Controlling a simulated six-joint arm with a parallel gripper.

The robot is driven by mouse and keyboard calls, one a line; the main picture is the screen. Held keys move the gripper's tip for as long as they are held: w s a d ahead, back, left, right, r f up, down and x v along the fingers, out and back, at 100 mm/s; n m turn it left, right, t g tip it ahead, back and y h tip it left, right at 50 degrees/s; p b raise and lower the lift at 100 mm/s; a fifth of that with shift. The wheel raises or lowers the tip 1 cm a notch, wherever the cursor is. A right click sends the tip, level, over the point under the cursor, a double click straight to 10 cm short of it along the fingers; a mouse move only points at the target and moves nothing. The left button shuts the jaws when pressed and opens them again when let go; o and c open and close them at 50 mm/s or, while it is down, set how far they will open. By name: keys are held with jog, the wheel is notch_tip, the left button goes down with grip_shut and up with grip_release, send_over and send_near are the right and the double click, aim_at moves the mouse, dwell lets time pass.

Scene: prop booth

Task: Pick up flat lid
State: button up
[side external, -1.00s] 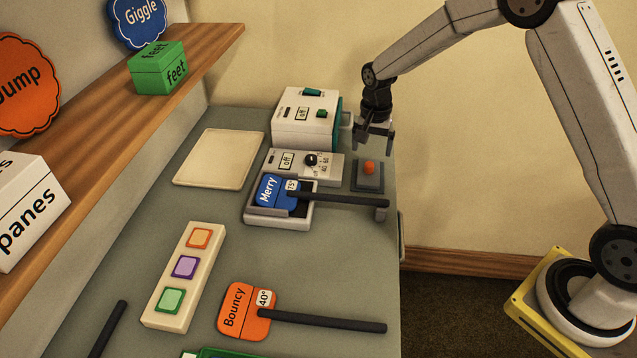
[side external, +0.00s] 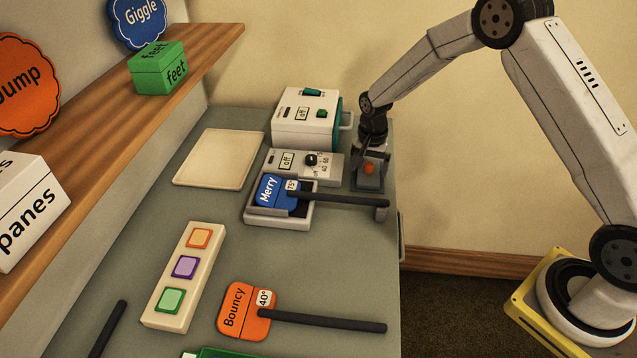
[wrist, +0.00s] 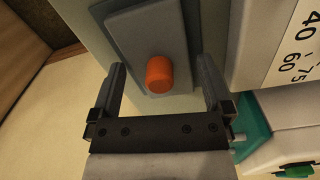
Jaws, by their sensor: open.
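A flat dark grey plate with an orange knob, which looks like the flat lid (side external: 369,185), lies near the table's right edge. In the wrist view the lid (wrist: 128,32) shows its grey top, with the orange knob (wrist: 159,73) standing on it. My gripper (side external: 370,170) is open and low over the lid. In the wrist view my gripper (wrist: 161,66) has one finger on each side of the knob, with a gap on both sides. The side view partly hides the lid behind the fingers.
A white and teal box (side external: 300,125) stands just behind and left of my gripper. A dial unit (side external: 285,164) sits close left of the lid. The blue Merry paddle (side external: 268,190) lies in a holder in front, its dark handle (side external: 345,200) reaching right. A cream board (side external: 218,158) lies farther left.

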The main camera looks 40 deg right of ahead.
jog(key=shift+c, duration=0.2)
dwell(0.3)
grip_shut()
jog(key=shift+r, duration=0.1)
jog(key=shift+w+r, duration=0.1)
jog(key=shift+r, duration=0.75)
jog(key=s+a+r, duration=0.1)
jog(key=s+r, duration=1)
jog(key=s, duration=0.3)
jog(key=shift+a, duration=0.15)
jog(key=shift+w, duration=0.1)
